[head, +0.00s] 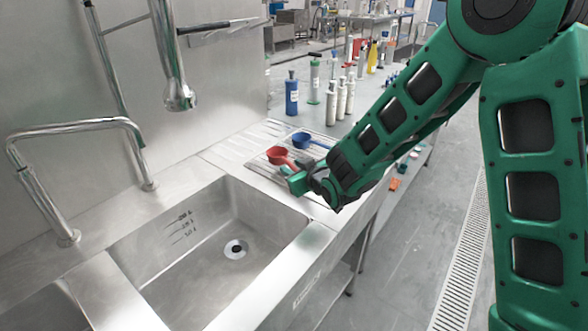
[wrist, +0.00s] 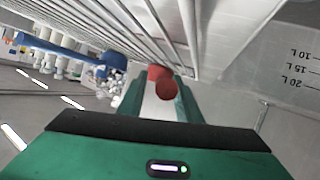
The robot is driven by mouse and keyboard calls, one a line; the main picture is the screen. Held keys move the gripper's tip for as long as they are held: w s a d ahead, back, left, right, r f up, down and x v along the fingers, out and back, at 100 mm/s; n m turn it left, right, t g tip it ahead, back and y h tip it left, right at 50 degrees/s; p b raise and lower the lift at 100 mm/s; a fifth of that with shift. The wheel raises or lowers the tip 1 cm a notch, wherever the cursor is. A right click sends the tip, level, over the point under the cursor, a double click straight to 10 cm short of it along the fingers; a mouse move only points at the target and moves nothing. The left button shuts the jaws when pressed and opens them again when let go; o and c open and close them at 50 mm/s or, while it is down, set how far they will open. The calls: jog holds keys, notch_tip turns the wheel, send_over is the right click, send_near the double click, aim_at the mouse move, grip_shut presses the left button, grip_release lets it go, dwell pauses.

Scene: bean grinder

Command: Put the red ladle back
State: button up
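The red ladle (head: 280,156) is at the ribbed steel drainboard beside the sink, its cup on the left and its handle pointing to my gripper. Whether it rests on the board or is slightly above it is unclear. My gripper (head: 292,178) is low at the drainboard's front edge, at the handle end. In the wrist view the red ladle (wrist: 159,76) shows just beyond and between the green fingertips (wrist: 160,100). The fingers stand apart with a pale gap between them. I cannot tell whether they touch the handle.
A blue ladle (head: 306,140) lies behind the red one and shows in the wrist view (wrist: 70,48). The sink basin (head: 205,245) is empty at the front left. A blue bottle (head: 291,97) and white bottles (head: 341,100) stand behind the drainboard. A tap (head: 178,95) hangs over the sink.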

jog(key=v, duration=1.1)
jog(key=shift+d+r, duration=0.1)
jog(key=shift+d, duration=0.05)
jog(key=s+d+m+g+h, duration=0.3)
jog(key=s+d+h, duration=0.1)
jog(key=d, duration=1)
jog(key=s+d+m+g+h, duration=0.2)
jog(key=s+d+m+h, duration=0.15)
jog(key=d, duration=0.95)
jog(key=s+d+m+g+y, duration=0.1)
jog(key=s+d+m+g, duration=0.2)
jog(key=s, duration=0.9)
jog(key=s+d+r+m+g+y, duration=0.1)
jog(key=s+d+m+g, duration=0.3)
jog(key=s, duration=0.9)
jog(key=shift+s+d+r, duration=0.2)
jog(key=shift+d+r, duration=0.15)
jog(key=shift+d, duration=0.65)
jog(key=shift+w+g, duration=0.1)
jog(key=shift+g, duration=0.2)
